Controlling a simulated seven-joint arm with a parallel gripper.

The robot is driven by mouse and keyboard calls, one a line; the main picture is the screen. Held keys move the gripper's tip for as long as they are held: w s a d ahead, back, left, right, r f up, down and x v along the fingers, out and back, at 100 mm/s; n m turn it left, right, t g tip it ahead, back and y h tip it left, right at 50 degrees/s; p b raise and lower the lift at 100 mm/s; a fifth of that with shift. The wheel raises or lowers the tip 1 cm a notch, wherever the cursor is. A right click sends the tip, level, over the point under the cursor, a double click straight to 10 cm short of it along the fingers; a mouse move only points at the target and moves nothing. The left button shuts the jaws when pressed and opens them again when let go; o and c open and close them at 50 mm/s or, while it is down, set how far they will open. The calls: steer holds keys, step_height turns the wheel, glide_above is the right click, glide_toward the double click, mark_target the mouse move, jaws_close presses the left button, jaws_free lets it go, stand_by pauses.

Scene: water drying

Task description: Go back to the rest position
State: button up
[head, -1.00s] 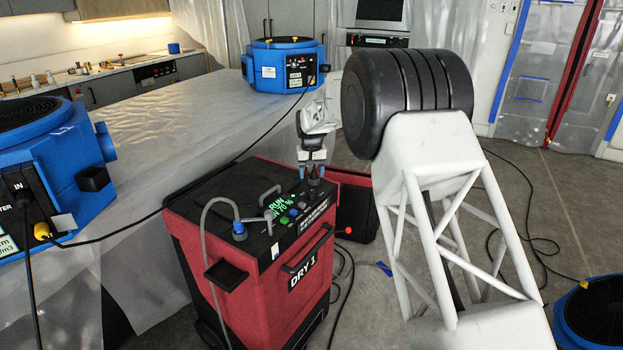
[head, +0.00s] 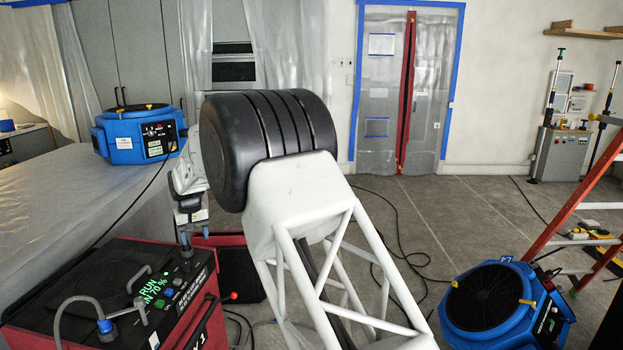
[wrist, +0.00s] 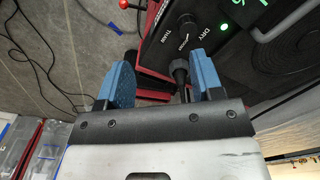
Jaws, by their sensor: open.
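My gripper (head: 186,240) hangs fingers-down over the back edge of the control panel on the red and black DRY 1 machine (head: 185,325). In the wrist view its two blue fingers (wrist: 160,75) stand apart, with no object clearly held. A dark knob-like part (wrist: 180,70) shows between them, close to the right finger; I cannot tell if they touch. A black knob marked DRY and THAW (wrist: 187,27) lies just beyond. The panel display (head: 156,286) reads RUN and 70 % in green.
A plastic-covered counter (head: 60,205) with a blue air mover (head: 125,143) is at left. Another blue fan (head: 490,298) stands on the floor at right, near an orange ladder (head: 575,195). Cables (head: 400,235) cross the floor.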

steer(key=s+d+r+m, duration=0.1)
steer(key=s+d+r, duration=0.35)
steer(key=d, duration=0.55)
steer(key=s+d+r+m+t, duration=0.1)
steer(key=s+d+r, duration=0.4)
steer(key=d, duration=0.4)
steer(key=s+d+r, duration=0.3)
steer(key=d+r, duration=0.3)
steer(key=d, duration=0.4)
steer(key=s+d+r+m, duration=0.3)
steer(key=s+d, duration=1.7)
steer(key=s, duration=0.4)
steer(key=s+d+f, duration=0.3)
steer(key=s+d, duration=0.1)
steer(key=s, duration=0.5)
steer(key=s+d+f+m+t, duration=0.1)
steer(key=s+d+f, duration=0.2)
steer(key=s, duration=0.6)
steer(key=shift+d+f, duration=0.25)
steer(key=shift+d, duration=0.15)
